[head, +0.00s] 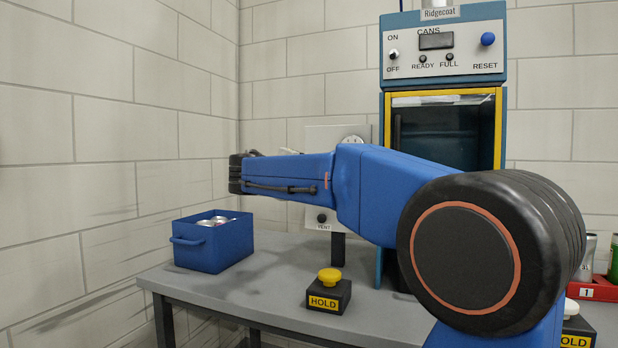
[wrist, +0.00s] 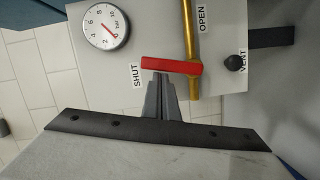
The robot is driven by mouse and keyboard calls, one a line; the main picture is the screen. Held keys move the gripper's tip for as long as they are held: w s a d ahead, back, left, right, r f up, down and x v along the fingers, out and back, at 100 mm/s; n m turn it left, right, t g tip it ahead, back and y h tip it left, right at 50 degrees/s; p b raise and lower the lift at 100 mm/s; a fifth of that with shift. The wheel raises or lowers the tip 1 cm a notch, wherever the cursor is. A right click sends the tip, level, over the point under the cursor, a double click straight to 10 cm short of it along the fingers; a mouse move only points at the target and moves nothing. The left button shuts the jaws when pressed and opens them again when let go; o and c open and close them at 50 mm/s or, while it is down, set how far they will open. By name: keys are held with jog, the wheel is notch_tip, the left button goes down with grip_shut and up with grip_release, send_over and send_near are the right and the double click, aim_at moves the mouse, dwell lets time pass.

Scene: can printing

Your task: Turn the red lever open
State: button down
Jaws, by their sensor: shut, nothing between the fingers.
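The red lever (wrist: 172,66) shows in the wrist view, on a brass pipe (wrist: 191,40) fixed to a pale panel (wrist: 150,25). It lies across the pipe, its free end beside the SHUT label (wrist: 136,75). The OPEN label (wrist: 202,18) sits alongside the pipe. My gripper (wrist: 160,77) is shut and empty, its fingertips right by the lever's lower side in the picture; I cannot tell whether they touch.
A pressure gauge (wrist: 106,27) and the black VENT knob (wrist: 234,63) flank the lever. On the table (head: 270,285) stand a blue bin (head: 212,250) of cans and a yellow HOLD button (head: 329,276). The blue Ridgecoat machine (head: 508,95) stands behind my arm.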

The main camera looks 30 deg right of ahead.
jog(key=s+d+f+m+t+y, duration=0.2)
jog(key=s+d+f+m+y, duration=0.1)
jog(key=m, duration=0.8)
jog(key=s+d, duration=0.1)
jog(key=s, duration=0.1)
jog(key=shift+s+d+y, duration=0.2)
jog(key=shift+s+y, duration=0.1)
jog(key=shift+s+f, duration=0.1)
jog(key=shift+f, duration=0.05)
dwell(0.4)
jog(key=s+a+r, duration=0.6)
jog(key=a, duration=0.1)
jog(key=shift+a+r, duration=0.2)
jog(key=shift+a, duration=0.1)
dwell(0.5)
